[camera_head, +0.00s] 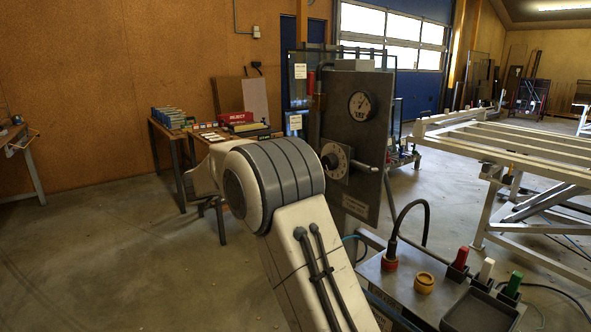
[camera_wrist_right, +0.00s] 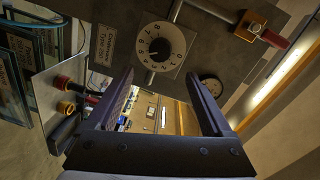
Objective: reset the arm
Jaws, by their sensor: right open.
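My right arm (camera_head: 310,265) rises from the bottom of the head view and bends at a grey-banded elbow. Its gripper is hidden there behind the elbow. In the right wrist view my right gripper (camera_wrist_right: 160,82) is open, with two dark fingers apart and nothing between them. A grey upright panel (camera_head: 350,200) stands beyond the arm. It bears a numbered dial (camera_head: 335,160) and a round gauge (camera_head: 362,105). The dial also shows in the right wrist view (camera_wrist_right: 160,46), beyond the fingertips and apart from them. My left gripper is in neither view.
A console (camera_head: 415,295) with red, white and green handles and a black cable stands at lower right. A workbench (camera_head: 165,132) with small boxes and a red bin (camera_head: 236,118) stands behind. A white frame table (camera_head: 510,145) is at right. The left floor is clear.

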